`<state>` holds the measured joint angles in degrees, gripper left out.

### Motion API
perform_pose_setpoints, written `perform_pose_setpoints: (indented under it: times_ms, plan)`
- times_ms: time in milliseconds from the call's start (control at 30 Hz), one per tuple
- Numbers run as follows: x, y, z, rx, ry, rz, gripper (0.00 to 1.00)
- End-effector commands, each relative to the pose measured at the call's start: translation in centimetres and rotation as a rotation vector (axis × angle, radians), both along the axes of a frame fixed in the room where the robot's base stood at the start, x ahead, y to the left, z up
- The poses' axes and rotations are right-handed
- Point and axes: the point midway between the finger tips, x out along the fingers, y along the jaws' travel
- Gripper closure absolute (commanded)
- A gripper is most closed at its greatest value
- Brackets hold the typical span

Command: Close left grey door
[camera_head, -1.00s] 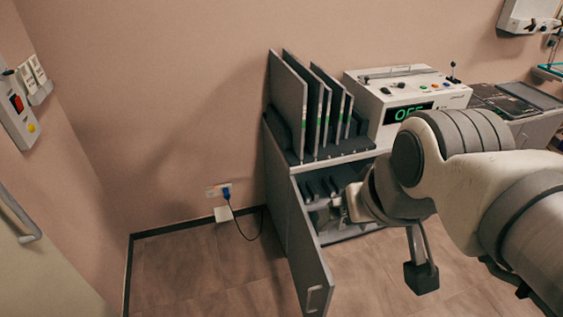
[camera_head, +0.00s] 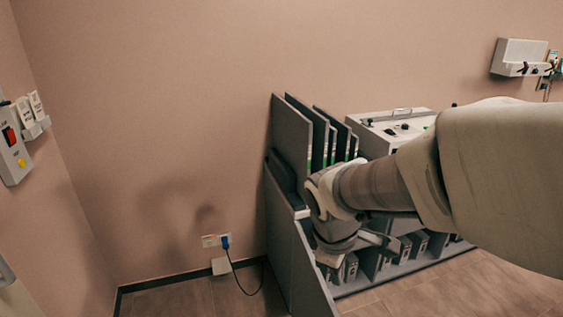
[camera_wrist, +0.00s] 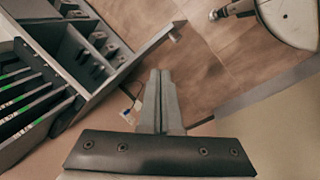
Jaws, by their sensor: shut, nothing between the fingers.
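The left grey door (camera_head: 311,284) stands swung open from the left end of the grey cabinet, its lower part cut off by the head view's bottom edge. In the wrist view the door (camera_wrist: 132,69) shows nearly edge-on, with a small handle (camera_wrist: 176,36) near its far end. My gripper (camera_wrist: 161,74) is shut and empty, beside the door's outer face, over the floor. A gap shows between the fingers and the door. In the head view my wrist covers part of the door's top, and the fingertips are hidden.
The cabinet's open compartments (camera_wrist: 80,48) hold dark pieces. Upright grey panels (camera_head: 292,134) stand on top, beside a white control box (camera_head: 385,130). A wall socket with a blue plug (camera_head: 225,241) and hanging cable is left of the cabinet. Floor (camera_wrist: 215,75) is clear beyond the door.

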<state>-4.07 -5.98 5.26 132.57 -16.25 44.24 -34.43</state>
Motion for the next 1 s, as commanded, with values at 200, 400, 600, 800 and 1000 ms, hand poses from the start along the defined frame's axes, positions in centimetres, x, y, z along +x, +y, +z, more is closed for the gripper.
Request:
perform_pose_setpoints:
  times_ms: [200,400,600,800,1000]
  plan:
    - [2.8,1.6,-9.8,-0.1,0.162,0.351,1.0]
    - [4.2,3.0,-16.5,-0.144,0.272,0.618,1.0]
    - [4.6,3.7,-19.3,-0.159,0.318,0.74,1.0]
    - [4.7,3.3,-21.2,-0.159,0.323,0.751,1.0]
    - [4.8,2.4,-25.3,-0.159,0.324,0.749,1.0]
